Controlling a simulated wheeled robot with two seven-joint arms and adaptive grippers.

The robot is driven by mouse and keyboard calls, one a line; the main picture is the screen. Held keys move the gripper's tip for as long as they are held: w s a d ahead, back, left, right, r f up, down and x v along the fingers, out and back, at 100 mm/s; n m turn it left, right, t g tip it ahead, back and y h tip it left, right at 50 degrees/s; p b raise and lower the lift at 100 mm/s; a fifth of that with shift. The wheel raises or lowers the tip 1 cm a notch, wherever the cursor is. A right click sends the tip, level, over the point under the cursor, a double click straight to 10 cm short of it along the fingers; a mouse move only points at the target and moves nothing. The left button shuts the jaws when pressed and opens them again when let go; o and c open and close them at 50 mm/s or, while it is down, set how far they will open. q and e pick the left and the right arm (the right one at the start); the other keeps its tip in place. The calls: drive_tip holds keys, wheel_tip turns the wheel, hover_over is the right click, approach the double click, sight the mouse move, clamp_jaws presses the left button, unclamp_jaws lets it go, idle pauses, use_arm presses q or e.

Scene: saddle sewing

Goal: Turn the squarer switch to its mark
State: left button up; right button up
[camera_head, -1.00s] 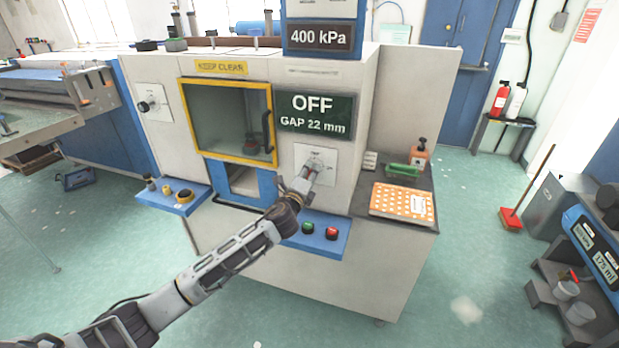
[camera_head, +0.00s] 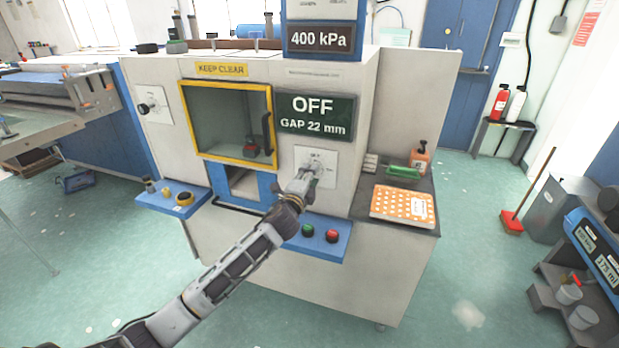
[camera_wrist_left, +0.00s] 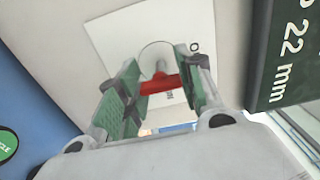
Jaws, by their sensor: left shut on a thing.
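The switch's white plate (camera_head: 328,160) is on the machine's front, below the green display (camera_head: 316,117) reading OFF and GAP 22 mm. My left gripper (camera_head: 311,172) is at the plate and hides most of the switch in the head view. In the left wrist view, the red switch handle (camera_wrist_left: 158,84) lies between the green finger pads, in front of a round dial on the white plate (camera_wrist_left: 120,38). The gripper is shut on this handle. The plate's lettering and the mark are too small or covered to read. My right gripper is not in view.
A blue ledge below the switch carries a green button (camera_head: 307,231) and a red button (camera_head: 332,236). A yellow-framed window (camera_head: 183,120) with a black handle is to the left. A side shelf holds an orange dotted pad (camera_head: 402,204).

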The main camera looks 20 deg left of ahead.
use_arm(q)
drive_tip(key=o, duration=1)
drive_tip(key=shift+s, duration=0.1)
drive_tip(key=shift+s+a, duration=0.15)
drive_tip(key=shift+s, duration=2.8)
drive_tip(key=shift+s+a, duration=0.1)
drive_tip(key=shift+s, duration=2.85)
drive_tip(key=shift+f, duration=0.1)
